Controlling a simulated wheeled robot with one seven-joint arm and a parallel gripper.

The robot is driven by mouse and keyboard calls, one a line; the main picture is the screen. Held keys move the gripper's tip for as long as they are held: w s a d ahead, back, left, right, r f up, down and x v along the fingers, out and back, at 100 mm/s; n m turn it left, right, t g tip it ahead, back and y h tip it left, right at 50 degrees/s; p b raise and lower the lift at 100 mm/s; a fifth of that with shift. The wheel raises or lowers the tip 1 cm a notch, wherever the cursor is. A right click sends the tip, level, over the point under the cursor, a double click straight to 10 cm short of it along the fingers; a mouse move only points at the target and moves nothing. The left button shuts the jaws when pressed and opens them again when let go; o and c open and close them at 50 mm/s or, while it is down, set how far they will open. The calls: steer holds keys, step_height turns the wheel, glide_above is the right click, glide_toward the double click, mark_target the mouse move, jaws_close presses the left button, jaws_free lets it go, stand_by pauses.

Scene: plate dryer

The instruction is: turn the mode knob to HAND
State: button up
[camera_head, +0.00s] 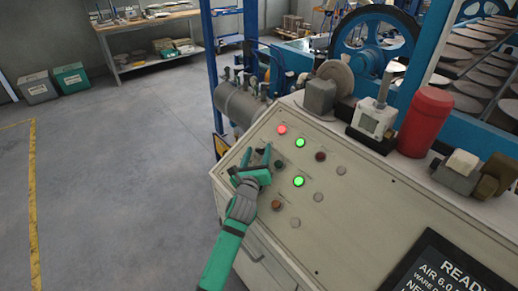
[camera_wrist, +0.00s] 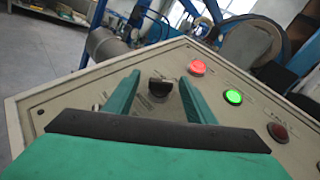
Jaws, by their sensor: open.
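The mode knob is the small black knob (camera_wrist: 160,84) on the sloped cream control panel (camera_head: 350,222). In the wrist view it sits ahead of my gripper (camera_wrist: 156,86), between the two green fingers, with clear space on both sides. In the head view my gripper (camera_head: 256,160) is at the panel's upper left and largely covers the knob area. The fingers are apart and hold nothing. I cannot tell how deep the knob lies between the fingertips. The markings around the knob are too small to read.
A lit red lamp (camera_head: 282,129) and green lamps (camera_head: 300,142) (camera_head: 298,181) are right of my gripper, with several dark and grey buttons. The floor at left is clear.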

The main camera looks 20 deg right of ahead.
steer(key=shift+w+d, duration=0.2)
steer(key=shift+w, duration=0.2)
steer(key=shift+w+d, duration=0.4)
steer(key=shift+d, duration=0.15)
steer(key=shift+a, duration=0.1)
steer(key=shift+c, duration=0.9)
steer(key=c, duration=0.9)
